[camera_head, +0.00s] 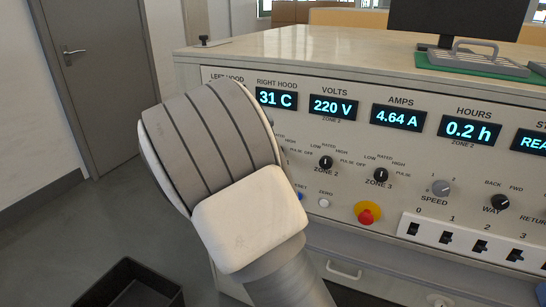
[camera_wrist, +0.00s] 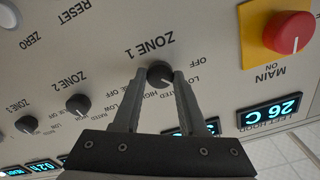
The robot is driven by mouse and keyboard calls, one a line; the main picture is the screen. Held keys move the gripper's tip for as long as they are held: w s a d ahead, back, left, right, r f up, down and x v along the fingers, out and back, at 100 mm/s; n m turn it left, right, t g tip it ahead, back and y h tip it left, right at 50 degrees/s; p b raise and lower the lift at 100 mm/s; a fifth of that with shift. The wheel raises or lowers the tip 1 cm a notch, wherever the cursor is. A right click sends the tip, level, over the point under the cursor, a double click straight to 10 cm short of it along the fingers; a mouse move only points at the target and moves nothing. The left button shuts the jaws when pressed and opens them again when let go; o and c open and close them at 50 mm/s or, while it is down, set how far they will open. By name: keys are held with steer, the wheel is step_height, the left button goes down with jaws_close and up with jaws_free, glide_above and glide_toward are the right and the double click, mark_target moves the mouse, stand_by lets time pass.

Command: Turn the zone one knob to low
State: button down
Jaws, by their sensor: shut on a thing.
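The zone one knob (camera_wrist: 159,75) is a round black knob beside the ZONE 1 label in the wrist view. My gripper (camera_wrist: 161,80) has its two dark fingers on either side of this knob and is shut on it. The labels OFF, LOW, RATED and HIGH stand around the knob, partly covered by the fingers. Which mark the knob points at cannot be told. In the head view my arm hides the zone one knob and the gripper.
The zone 2 knob (camera_head: 326,162) and zone 3 knob (camera_head: 381,175) sit to the right on the panel. A red emergency button (camera_head: 367,213) is below them. The red MAIN knob (camera_wrist: 287,33) on a yellow plate is near my gripper. A black bin (camera_head: 130,285) stands on the floor.

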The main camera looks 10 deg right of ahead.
steer(key=shift+c, duration=2.3)
jaws_free()
steer(key=p+v, duration=0.3)
steer(key=v, duration=1.4)
steer(key=shift+s+a, duration=0.15)
steer(key=shift+s, duration=0.05)
